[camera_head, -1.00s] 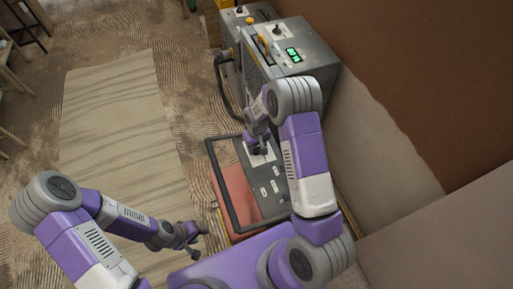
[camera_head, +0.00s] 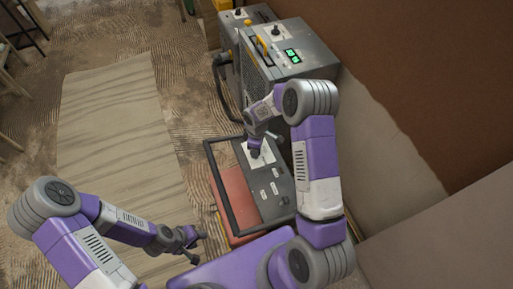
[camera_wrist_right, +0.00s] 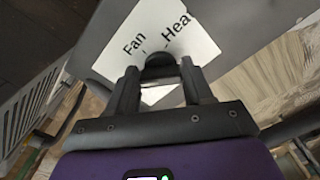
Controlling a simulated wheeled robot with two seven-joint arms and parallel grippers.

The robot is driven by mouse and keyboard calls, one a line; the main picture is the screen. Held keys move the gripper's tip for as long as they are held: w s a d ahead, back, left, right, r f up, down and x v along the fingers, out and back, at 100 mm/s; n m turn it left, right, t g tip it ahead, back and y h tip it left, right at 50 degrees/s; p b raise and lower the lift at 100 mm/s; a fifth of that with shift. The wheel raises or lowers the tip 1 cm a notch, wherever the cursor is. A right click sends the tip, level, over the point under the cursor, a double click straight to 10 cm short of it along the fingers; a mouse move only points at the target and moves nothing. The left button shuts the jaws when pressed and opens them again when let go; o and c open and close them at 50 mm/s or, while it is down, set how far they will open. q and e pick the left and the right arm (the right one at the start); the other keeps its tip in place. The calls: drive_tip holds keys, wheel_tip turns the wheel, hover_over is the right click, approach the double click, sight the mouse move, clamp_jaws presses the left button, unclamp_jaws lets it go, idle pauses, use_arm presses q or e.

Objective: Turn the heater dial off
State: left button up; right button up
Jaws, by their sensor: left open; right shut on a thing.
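The heater (camera_head: 240,190) is a red and grey unit with a dark tube frame, low in front of me. Its dark round dial (camera_wrist_right: 159,66) sits on a white label plate with "Fan" and part of "Heat" readable. My right gripper (camera_head: 254,152) is over the heater's grey panel; in the right wrist view its fingers (camera_wrist_right: 158,80) are shut on the dial, one on each side. The dial's pointer is hidden by the fingers. My left gripper (camera_head: 196,246) is open and empty, left of the heater's near end.
Grey machines with a lit green display (camera_head: 292,56) and a black hose (camera_head: 221,95) stand beyond the heater. The half-plastered wall (camera_head: 385,135) is close on the right. A pale sheet (camera_head: 115,150) lies on the rough floor at left, with open room above it.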

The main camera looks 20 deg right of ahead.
drive_tip(key=shift+n, duration=0.5)
drive_tip(key=o, duration=1)
drive_tip(key=shift+o, duration=0.2)
wheel_tip(320, 180, up, 8)
drive_tip(key=shift+f+p, duration=0.2)
drive_tip(key=shift+p, duration=0.4)
